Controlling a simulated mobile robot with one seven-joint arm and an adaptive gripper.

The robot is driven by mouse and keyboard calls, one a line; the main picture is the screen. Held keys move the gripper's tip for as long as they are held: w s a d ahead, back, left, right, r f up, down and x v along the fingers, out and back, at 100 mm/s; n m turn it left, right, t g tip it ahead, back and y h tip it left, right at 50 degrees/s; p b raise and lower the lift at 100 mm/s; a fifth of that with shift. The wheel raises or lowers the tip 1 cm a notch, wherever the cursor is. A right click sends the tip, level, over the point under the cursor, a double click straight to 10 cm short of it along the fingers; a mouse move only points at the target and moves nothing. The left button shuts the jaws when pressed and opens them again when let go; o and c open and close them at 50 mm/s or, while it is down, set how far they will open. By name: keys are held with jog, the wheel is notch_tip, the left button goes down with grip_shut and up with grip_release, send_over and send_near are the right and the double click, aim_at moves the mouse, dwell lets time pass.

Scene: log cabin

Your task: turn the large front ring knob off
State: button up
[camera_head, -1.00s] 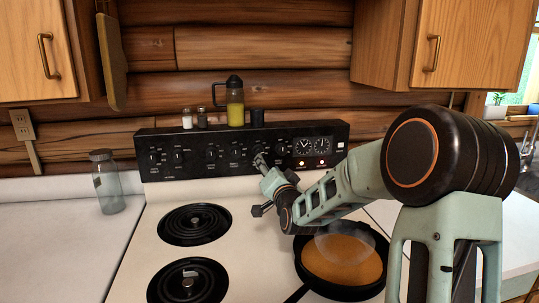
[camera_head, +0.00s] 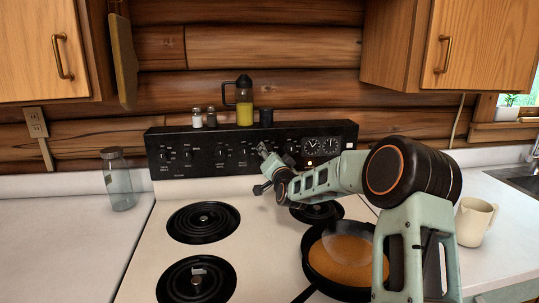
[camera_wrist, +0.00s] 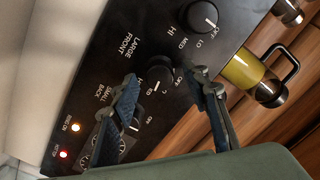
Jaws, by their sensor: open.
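The stove's black control panel (camera_head: 200,158) stands at the back of the white range. In the wrist view, the large front knob (camera_wrist: 158,82) is black with a white pointer line, near its LARGE FRONT label. My gripper (camera_wrist: 166,76) is open, with one dark finger on each side of this knob. I cannot tell whether the fingers touch it or the pointer's exact setting. In the head view, my gripper (camera_head: 264,152) is at the panel and hides the knob.
A pan (camera_head: 345,258) with brown contents sits on the front right burner. Another knob (camera_wrist: 203,17) and the small back knob (camera_wrist: 131,121) flank the gripper. A bottle (camera_head: 244,104) and shakers stand on the panel. A jar (camera_head: 118,182) and mug (camera_head: 475,222) stand on the counters.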

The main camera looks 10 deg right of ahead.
jog(key=shift+c, duration=0.2)
jog(key=c, duration=1.1)
jog(key=shift+b, duration=0.35)
jog(key=shift+a+n+g+h+b, duration=0.15)
jog(key=shift+n+g+h+b, duration=0.15)
jog(key=shift+n+b, duration=7.15)
jog(key=shift+n, duration=0.35)
